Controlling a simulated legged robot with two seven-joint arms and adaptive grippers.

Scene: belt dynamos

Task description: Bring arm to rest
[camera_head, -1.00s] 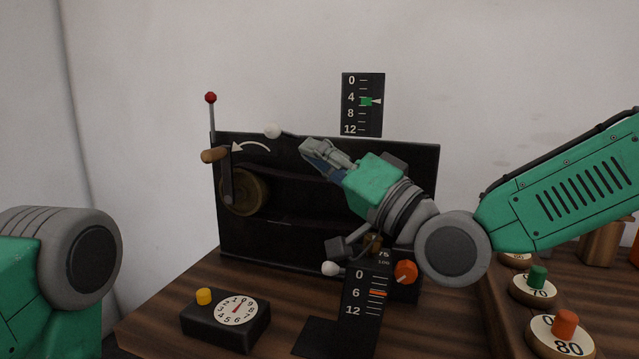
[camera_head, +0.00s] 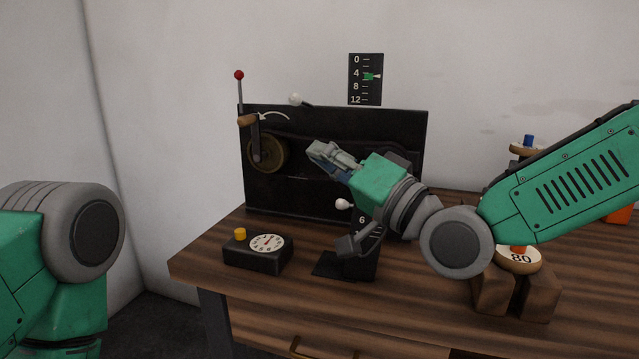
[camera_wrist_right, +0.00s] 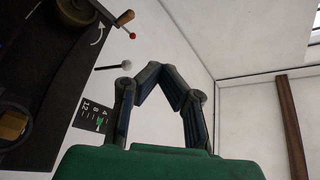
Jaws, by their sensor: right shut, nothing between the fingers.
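My right gripper (camera_head: 322,152) is raised in front of the black panel of the dynamo (camera_head: 330,125), with its arm coming in from the right. Its fingers are shut and hold nothing. In the right wrist view the fingertips (camera_wrist_right: 160,80) meet, with pale wall behind them. The gripper looks apart from the panel, but the exact gap is hard to tell. My left arm shows at the left edge of the head view; its gripper is out of the picture.
The panel carries a wooden-handled crank (camera_head: 248,120), a red-tipped lever (camera_head: 239,90) and a white knob (camera_head: 296,99). A timer box (camera_head: 258,252) and a small scale stand (camera_head: 364,255) sit on the wooden table (camera_head: 420,300). A wooden rack with an 80 weight (camera_head: 522,260) stands at right.

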